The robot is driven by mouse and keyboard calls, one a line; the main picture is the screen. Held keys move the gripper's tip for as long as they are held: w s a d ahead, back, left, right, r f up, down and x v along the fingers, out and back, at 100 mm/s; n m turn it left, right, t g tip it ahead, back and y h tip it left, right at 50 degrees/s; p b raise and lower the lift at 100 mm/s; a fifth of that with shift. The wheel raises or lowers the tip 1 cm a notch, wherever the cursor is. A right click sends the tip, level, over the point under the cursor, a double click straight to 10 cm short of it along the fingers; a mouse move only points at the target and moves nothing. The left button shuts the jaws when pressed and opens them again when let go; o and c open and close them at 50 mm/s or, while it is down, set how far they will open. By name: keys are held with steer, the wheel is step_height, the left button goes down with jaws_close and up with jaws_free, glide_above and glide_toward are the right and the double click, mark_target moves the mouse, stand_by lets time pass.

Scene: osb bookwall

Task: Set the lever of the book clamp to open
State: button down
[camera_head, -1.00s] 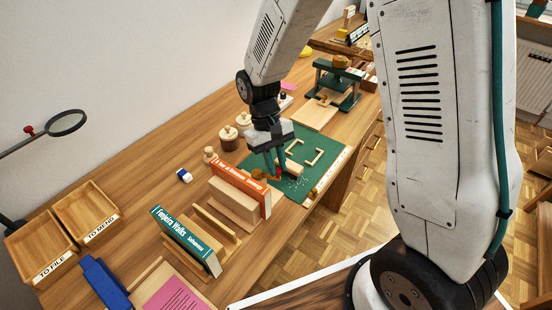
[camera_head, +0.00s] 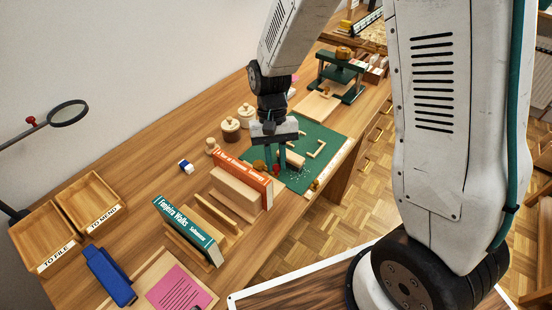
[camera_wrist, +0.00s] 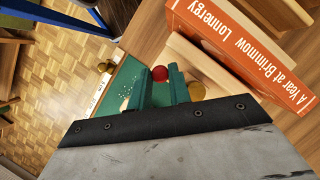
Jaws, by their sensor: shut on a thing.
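The book clamp (camera_head: 233,195) is a pale wooden block holding an upright orange book (camera_head: 245,173) near the front edge of the desk. A red ball knob (camera_head: 277,170), seemingly the clamp lever's, sits beside the far end of the book. My gripper (camera_head: 276,165) points down there with its two teal fingers at the knob. In the wrist view the red knob (camera_wrist: 160,73) shows between the fingertips (camera_wrist: 159,83), and the gripper is shut on it. The lever's bar is hidden, so its setting cannot be read. The orange book (camera_wrist: 243,55) lies to the right there.
A green cutting mat (camera_head: 318,150) with wooden pieces lies beyond the gripper. Lidded wooden jars (camera_head: 230,129) stand behind it. A teal book (camera_head: 187,230) stands in a wooden rack at the front left.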

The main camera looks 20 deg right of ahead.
steer(key=c, duration=1.3)
jaws_free()
steer(key=v, duration=0.7)
steer(key=shift+w+r, duration=0.15)
steer(key=shift+r, duration=0.25)
steer(key=s+d+r+t, duration=0.2)
steer(key=s+d+r, duration=0.1)
steer(key=s+r, duration=0.2)
steer(key=s+d+r+n+t, duration=0.1)
steer(key=s+d+r+t, duration=0.1)
steer(key=s+r, duration=0.3)
steer(key=s+d+r+t, duration=0.2)
steer(key=s+d+r, duration=0.2)
steer(key=s, duration=0.7)
steer(key=shift+d+r+n+h, duration=0.15)
steer(key=shift+r+n+h, duration=0.25)
steer(key=shift+r, duration=0.3)
